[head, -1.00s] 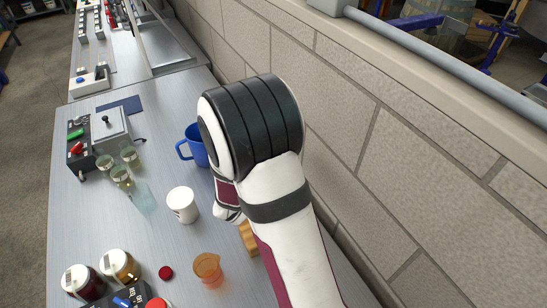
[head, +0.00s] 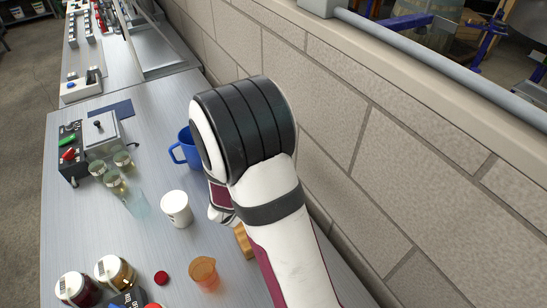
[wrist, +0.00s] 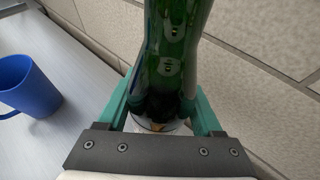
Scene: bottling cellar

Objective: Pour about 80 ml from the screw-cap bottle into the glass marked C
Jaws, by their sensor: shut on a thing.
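In the wrist view a green bottle (wrist: 178,40) stands between the teal fingers of my gripper (wrist: 163,92), which is shut on it. Its lower end shows a pale label near the palm; its neck and mouth are out of the frame. In the head view my own arm hides the gripper and the bottle. Three clear glasses (head: 114,184) with yellowish upper parts stand close together on the bench (head: 90,225), left of my arm. I cannot read any letter on them, so I cannot tell which is C.
A blue mug (head: 186,150) and a white cup (head: 175,207) stand between the glasses and my arm. An orange tumbler (head: 203,275), a red cap (head: 161,278) and lidded jars (head: 115,272) are nearer. A box with coloured switches (head: 72,150) is behind. The block wall (head: 420,180) bounds the right.

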